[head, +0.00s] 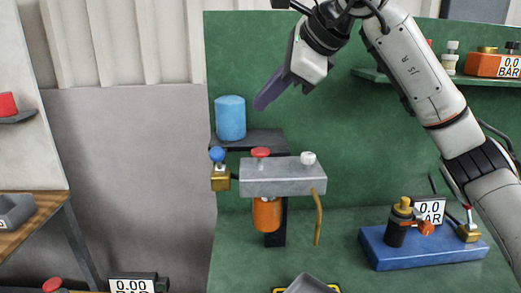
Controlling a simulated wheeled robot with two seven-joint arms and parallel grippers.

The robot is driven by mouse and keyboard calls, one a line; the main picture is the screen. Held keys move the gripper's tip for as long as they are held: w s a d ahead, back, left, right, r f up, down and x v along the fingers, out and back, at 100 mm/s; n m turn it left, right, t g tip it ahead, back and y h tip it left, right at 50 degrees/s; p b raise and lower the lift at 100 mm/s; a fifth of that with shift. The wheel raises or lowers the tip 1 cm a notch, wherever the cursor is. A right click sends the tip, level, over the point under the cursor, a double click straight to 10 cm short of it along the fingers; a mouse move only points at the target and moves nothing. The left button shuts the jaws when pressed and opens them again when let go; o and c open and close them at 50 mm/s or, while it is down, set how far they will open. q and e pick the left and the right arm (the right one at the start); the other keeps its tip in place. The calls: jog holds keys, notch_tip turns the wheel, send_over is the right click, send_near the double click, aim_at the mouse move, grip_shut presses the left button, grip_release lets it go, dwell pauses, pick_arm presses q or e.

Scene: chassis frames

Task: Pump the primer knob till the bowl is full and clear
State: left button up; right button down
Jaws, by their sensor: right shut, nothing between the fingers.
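A grey metal block (282,176) is mounted on the green panel. A red knob (261,152) and a white knob (308,158) stand on its top; the picture does not label which one is the primer. An amber-orange bowl (267,215) hangs under the block; whether its content is clear or how full it is cannot be told. A bent brass tube (318,215) hangs from the block's right end. My right gripper (264,101) is shut and empty, above the red knob in the picture and apart from it. My left gripper is not in view.
A blue cylinder (230,118) stands on a dark shelf behind the block. A brass valve with a blue ball (217,154) is at the block's left. A blue base (420,250) with a bottle and gauge is at right. A grey tray (309,284) lies in front.

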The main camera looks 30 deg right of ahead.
jog(key=b, duration=0.4)
send_over(259, 149)
jog(key=s, duration=0.2)
jog(key=f, duration=0.4)
jog(key=shift+w+d+f, duration=0.2)
jog(key=shift+d+f, duration=0.05)
jog(key=shift+f, duration=0.15)
jog(key=shift+f+b, duration=0.45)
jog(key=shift+f, duration=0.45)
jog(key=shift+f, duration=0.15)
jog(key=shift+f, duration=0.3)
jog(key=shift+f+b, duration=0.9)
jog(key=shift+f, duration=0.2)
dwell(0.9)
jog(key=shift+r, duration=0.1)
jog(key=shift+r+p, duration=1.35)
jog(key=shift+r, duration=0.05)
